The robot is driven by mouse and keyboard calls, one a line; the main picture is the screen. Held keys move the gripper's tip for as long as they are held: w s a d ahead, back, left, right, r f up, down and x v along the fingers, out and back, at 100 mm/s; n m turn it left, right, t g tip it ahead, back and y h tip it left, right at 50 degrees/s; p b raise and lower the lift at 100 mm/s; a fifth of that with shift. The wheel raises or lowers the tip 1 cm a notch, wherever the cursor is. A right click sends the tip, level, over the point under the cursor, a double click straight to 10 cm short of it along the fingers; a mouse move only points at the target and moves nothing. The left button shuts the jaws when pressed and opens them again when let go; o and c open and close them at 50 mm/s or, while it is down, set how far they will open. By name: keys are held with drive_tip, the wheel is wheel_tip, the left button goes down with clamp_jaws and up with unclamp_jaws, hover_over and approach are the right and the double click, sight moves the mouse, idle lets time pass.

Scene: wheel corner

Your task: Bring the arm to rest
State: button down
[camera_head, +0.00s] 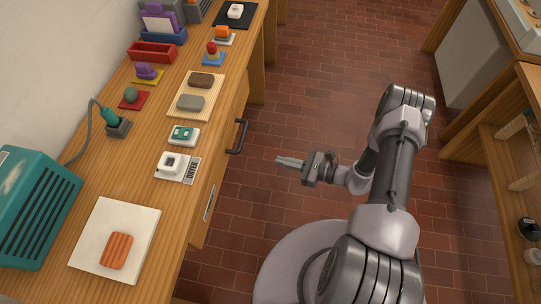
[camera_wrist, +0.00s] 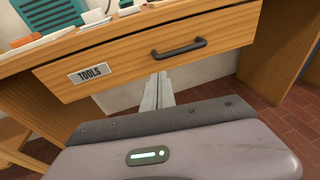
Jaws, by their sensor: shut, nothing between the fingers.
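My gripper (camera_head: 291,162) is in the middle of the head view, over the brick floor, to the right of the wooden bench. Its fingers are shut with nothing between them and point left toward the bench. The wrist view shows the shut fingers (camera_wrist: 158,92) in front of a drawer (camera_wrist: 150,52) labelled TOOLS with a dark handle (camera_wrist: 179,48). The gripper appears apart from the drawer. My arm is bent, with its elbow raised at the right of the head view.
The bench (camera_head: 150,190) runs along the left, holding a teal slatted box (camera_head: 35,205), a white board (camera_head: 95,225) with an orange block, and several small items. Shelves (camera_head: 500,150) stand at the right. The brick floor (camera_head: 310,85) between them is clear.

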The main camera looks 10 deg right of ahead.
drive_tip(key=s+a+r+n+g+h, duration=0.15)
drive_tip(key=r+n+g, duration=0.35)
drive_tip(key=r, duration=0.8)
drive_tip(key=s+a+r+n+g+h, duration=0.1)
drive_tip(key=a+r+n+g+h, duration=0.15)
drive_tip(key=r+n, duration=0.7)
drive_tip(key=s+d+r+n+t+h, duration=0.2)
drive_tip(key=s+r+n+t+h, duration=0.3)
drive_tip(key=s+r, duration=0.9)
wheel_tip(320, 180, up, 5)
drive_tip(key=h, duration=0.2)
drive_tip(key=shift+s+d+h, duration=0.3)
drive_tip(key=shift+s+d, duration=0.05)
drive_tip(key=shift+s, duration=0.05)
drive_tip(key=shift+f+t, duration=0.1)
drive_tip(key=shift+t, duration=0.15)
